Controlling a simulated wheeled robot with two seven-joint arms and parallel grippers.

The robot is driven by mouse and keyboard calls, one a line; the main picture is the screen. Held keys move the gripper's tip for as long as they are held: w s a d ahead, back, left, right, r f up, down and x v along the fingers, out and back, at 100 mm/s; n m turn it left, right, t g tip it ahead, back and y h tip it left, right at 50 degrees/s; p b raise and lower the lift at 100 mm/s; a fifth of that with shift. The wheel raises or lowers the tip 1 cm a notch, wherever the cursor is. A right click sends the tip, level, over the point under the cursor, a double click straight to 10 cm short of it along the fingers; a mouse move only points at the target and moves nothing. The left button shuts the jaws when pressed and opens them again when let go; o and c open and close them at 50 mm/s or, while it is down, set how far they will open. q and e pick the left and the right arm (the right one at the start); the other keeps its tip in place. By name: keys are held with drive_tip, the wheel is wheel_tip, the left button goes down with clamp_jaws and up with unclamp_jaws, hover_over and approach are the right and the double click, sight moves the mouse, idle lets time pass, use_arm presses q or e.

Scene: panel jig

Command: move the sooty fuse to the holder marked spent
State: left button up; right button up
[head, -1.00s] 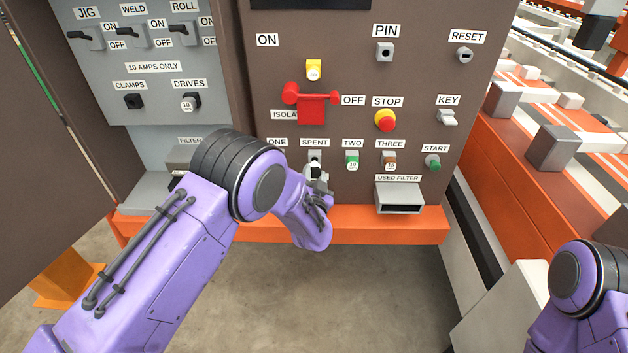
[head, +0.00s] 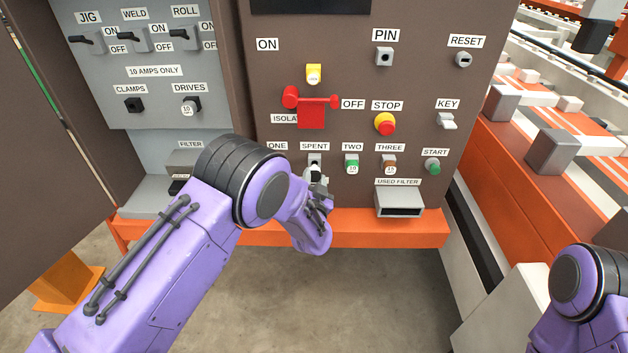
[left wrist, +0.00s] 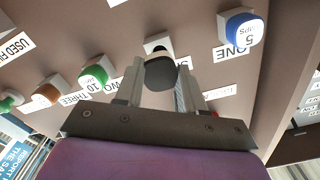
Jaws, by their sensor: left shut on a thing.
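My left gripper (left wrist: 161,88) is shut on the sooty fuse (left wrist: 160,74), whose dark, rounded end faces the left wrist camera. The holder marked spent (left wrist: 157,43) is directly behind the fuse, and its label is partly covered by a finger. In the head view my left gripper (head: 316,181) is just below the SPENT label, in front of that holder (head: 315,159). I cannot tell how far the fuse is inside the holder. My right gripper is out of view; only part of my right arm shows at the lower right.
Blue fuse one (left wrist: 240,27) sits beside the gripper. Green fuse two (head: 352,165) and brown fuse three (head: 389,165) are to the right. The used filter box (head: 400,202) sticks out below. The red isolator handle (head: 311,112) is above. The clamps holder (head: 134,104) looks empty.

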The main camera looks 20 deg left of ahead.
sight(314, 177)
use_arm(q)
drive_tip(key=shift+b+x, duration=1)
drive_tip(key=shift+x, duration=0.75)
drive_tip(key=o, duration=1.2)
drive_tip(key=shift+o, duration=0.2)
drive_tip(key=shift+s+d, duration=0.1)
drive_tip(key=shift+s, duration=0.05)
drive_tip(key=p+v, duration=0.5)
drive_tip(key=v, duration=0.5)
drive_tip(key=shift+s, duration=0.15)
